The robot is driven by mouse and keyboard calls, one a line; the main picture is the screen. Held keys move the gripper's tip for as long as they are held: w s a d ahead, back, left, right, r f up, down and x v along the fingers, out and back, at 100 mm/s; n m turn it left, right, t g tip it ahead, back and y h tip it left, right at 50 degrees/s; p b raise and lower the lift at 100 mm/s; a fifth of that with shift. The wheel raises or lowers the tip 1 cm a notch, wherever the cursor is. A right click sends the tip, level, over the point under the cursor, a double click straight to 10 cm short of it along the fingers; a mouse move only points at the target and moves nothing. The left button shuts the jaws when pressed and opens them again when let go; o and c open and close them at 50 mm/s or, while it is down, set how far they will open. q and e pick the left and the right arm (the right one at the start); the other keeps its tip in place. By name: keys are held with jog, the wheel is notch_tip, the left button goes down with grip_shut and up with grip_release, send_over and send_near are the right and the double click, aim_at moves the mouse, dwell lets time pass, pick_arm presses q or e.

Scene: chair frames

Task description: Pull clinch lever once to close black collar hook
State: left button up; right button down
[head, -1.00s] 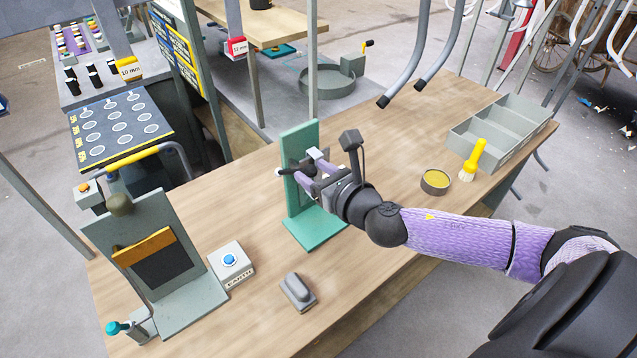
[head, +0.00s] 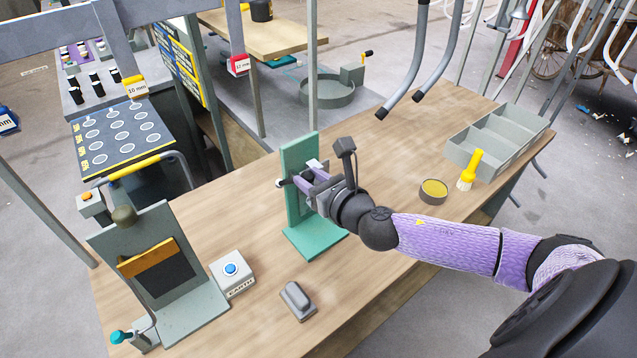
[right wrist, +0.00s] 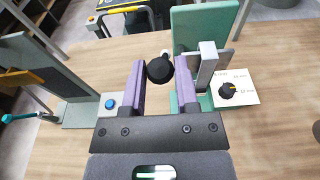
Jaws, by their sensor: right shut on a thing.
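A teal upright stand (head: 299,165) on a teal base stands mid-bench; it also shows in the right wrist view (right wrist: 200,30). My right gripper (head: 302,186) is at the stand's face, its purple fingers pointing at it. In the right wrist view, the right gripper (right wrist: 160,82) has a round black knob (right wrist: 160,69) between its fingertips. I take this knob as the clinch lever's grip; its shaft is mostly hidden. A light grey bracket (right wrist: 207,65) stands just right of the fingers. I cannot make out the black collar hook. My left gripper is not in view.
A grey fixture (head: 180,305) with a yellow-brown bar and a white box (head: 232,274) with a blue button stand left. A grey block (head: 297,300) lies in front. A round tin (head: 432,192), yellow brush (head: 470,170) and grey tray (head: 498,135) are right.

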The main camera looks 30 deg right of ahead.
aim_at(304, 172)
jog(key=shift+w+r+p, duration=0.75)
jog(key=shift+w+r, duration=0.25)
jog(key=shift+r, duration=0.15)
jog(key=shift+w, duration=0.2)
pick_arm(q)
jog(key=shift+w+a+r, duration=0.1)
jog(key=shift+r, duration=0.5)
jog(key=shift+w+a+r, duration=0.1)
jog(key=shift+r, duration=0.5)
pick_arm(e)
jog(key=shift+f, duration=0.1)
jog(key=c, duration=1.3)
grip_release()
jog(key=shift+w+a+r+p, duration=0.1)
jog(key=shift+w+r+p, duration=0.55)
jog(key=shift+w+r, duration=0.15)
jog(key=shift+c, duration=0.2)
jog(key=shift+w, duration=0.3)
grip_shut()
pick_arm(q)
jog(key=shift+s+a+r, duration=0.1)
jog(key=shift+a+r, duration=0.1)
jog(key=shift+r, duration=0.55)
pick_arm(e)
jog(key=shift+f, duration=0.1)
jog(key=o, duration=1.1)
grip_release()
jog(key=shift+c, duration=0.2)
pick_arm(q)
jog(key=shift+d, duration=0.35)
